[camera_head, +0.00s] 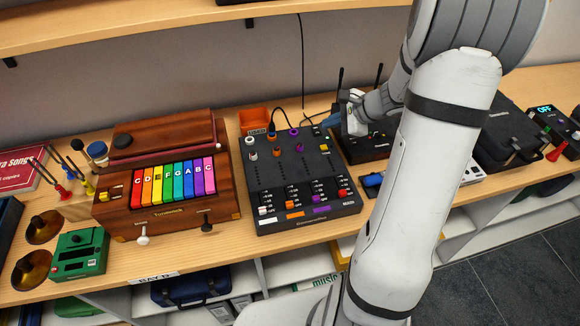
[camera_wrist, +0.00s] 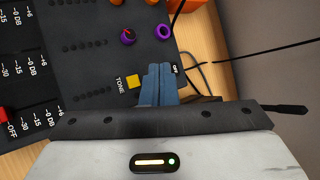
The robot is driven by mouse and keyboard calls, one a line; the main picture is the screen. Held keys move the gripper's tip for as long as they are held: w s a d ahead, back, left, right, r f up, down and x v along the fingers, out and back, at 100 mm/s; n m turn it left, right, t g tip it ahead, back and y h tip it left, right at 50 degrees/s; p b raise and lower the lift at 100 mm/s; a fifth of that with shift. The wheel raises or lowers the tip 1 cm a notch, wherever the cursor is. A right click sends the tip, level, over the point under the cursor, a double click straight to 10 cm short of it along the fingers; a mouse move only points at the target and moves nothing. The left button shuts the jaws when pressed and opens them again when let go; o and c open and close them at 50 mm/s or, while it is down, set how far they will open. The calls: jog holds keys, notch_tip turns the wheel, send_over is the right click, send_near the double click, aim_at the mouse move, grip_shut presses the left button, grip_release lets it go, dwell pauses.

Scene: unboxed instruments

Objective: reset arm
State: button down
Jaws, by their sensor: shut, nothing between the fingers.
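My gripper shows in the wrist view (camera_wrist: 160,84), with its blue fingers together and nothing between them. It is above the dark mixer panel, near a yellow TONE button (camera_wrist: 133,82). In the head view my gripper (camera_head: 329,120) is at the back right corner of the black mixer (camera_head: 300,175), partly hidden by its own wrist. I cannot tell whether the fingertips touch the panel. My arm reaches across the right of the head view and hides part of the table.
A wooden instrument with rainbow keys (camera_head: 173,184) stands left of the mixer. An orange box (camera_head: 254,120) is behind it. A black device with antennas (camera_head: 366,146) is beside my gripper. A dark case (camera_head: 507,140) lies right of my arm. A shelf (camera_head: 180,22) overhangs the back.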

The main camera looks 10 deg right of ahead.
dwell(0.4)
jog(key=s+a+r+n+g+h, duration=0.1)
jog(key=s+a+r+n+g, duration=0.3)
jog(key=s+a+r+n, duration=0.5)
jog(key=s+a+r+n+h, duration=0.1)
jog(key=s+a+n+h, duration=0.2)
jog(key=s+n, duration=0.7)
jog(key=s+h, duration=0.2)
jog(key=s, duration=0.2)
jog(key=shift+s+r, duration=0.2)
jog(key=shift+r, duration=0.2)
